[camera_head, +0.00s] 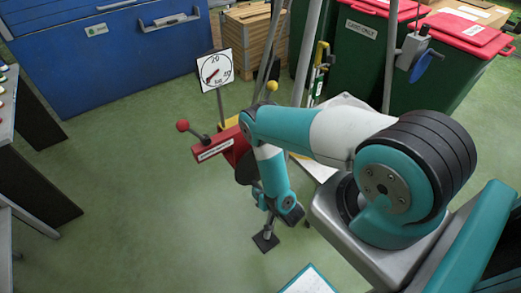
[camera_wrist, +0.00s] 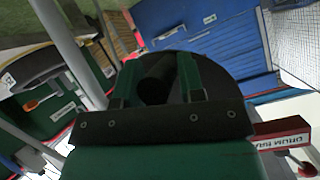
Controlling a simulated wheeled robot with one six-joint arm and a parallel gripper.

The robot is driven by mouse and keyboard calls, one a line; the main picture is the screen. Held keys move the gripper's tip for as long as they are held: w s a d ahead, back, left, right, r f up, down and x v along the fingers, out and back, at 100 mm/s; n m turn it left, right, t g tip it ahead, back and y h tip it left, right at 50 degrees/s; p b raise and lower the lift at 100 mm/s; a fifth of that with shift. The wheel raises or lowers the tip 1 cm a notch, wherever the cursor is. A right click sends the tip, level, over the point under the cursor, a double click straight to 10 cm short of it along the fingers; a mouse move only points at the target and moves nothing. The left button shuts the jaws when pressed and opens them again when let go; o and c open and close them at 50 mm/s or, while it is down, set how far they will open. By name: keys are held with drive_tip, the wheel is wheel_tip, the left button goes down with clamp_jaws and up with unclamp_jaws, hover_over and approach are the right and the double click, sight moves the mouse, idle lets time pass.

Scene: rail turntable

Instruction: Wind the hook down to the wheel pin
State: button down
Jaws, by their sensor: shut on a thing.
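In the wrist view, my gripper (camera_wrist: 158,68) has its two green fingers closed on either side of a dark round handle (camera_wrist: 153,88). A dark disc-like part lies behind the fingers. In the head view, my teal arm reaches down beside a red winch-like stand with a "DRUM BRAKE" arm (camera_head: 213,150); the arm hides much of the stand, and the fingers cannot be made out. The red arm also shows in the wrist view (camera_wrist: 280,130). A white dial (camera_head: 215,70) with a red pointer stands behind it. I cannot make out the hook or the wheel pin.
A blue cabinet (camera_head: 110,65) stands at the back left, a wooden crate (camera_head: 247,40) at the back. Green bins with red lids (camera_head: 472,35) stand at the back right, near a post carrying a blue handwheel (camera_head: 428,66).

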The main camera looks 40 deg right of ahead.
drive_tip(key=shift+d+f+n+h+p, duration=0.3)
drive_tip(key=shift+d+n+h+p, duration=0.3)
drive_tip(key=shift+d+h+p, duration=0.25)
drive_tip(key=shift+s, duration=0.1)
drive_tip(key=shift+d, duration=0.1)
drive_tip(key=shift+d+n+h+b, duration=0.35)
drive_tip(key=shift+d+n+h, duration=0.35)
drive_tip(key=shift+d, duration=0.15)
drive_tip(key=shift+d+f, duration=0.1)
drive_tip(key=shift+d+n+h+b, duration=0.55)
drive_tip(key=shift+d+n+b, duration=0.25)
drive_tip(key=shift+b, duration=0.1)
drive_tip(key=shift+d, duration=0.1)
